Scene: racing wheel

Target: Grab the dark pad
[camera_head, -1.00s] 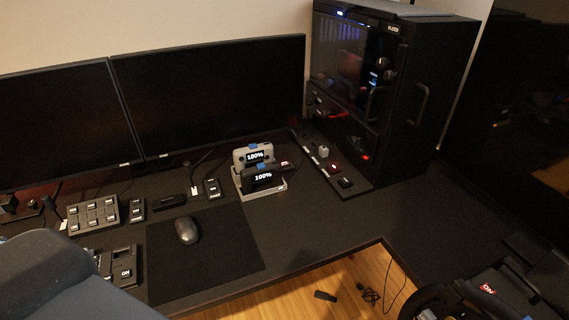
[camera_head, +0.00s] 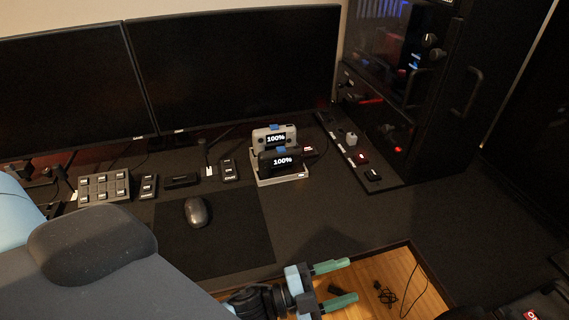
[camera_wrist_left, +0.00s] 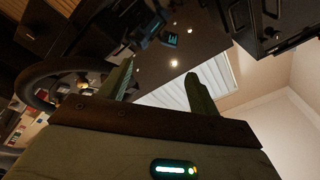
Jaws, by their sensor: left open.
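A dark gamepad-like block (camera_head: 280,161) with a lit "100%" display stands in the front slot of a grey dock (camera_head: 283,181) on the desk. A similar light grey block (camera_head: 274,137) stands just behind it. My left gripper (camera_head: 346,280) is open and empty, in front of the desk's front edge, below and right of the dock. Its green fingers point right. In the left wrist view, the open fingers (camera_wrist_left: 160,74) have nothing between them. My right gripper is not in view.
A mouse (camera_head: 197,212) lies on a black mouse mat (camera_head: 232,250). Monitors (camera_head: 240,70) stand behind. A black computer case (camera_head: 440,90) stands on the right. A steering wheel (camera_wrist_left: 40,90) shows in the left wrist view.

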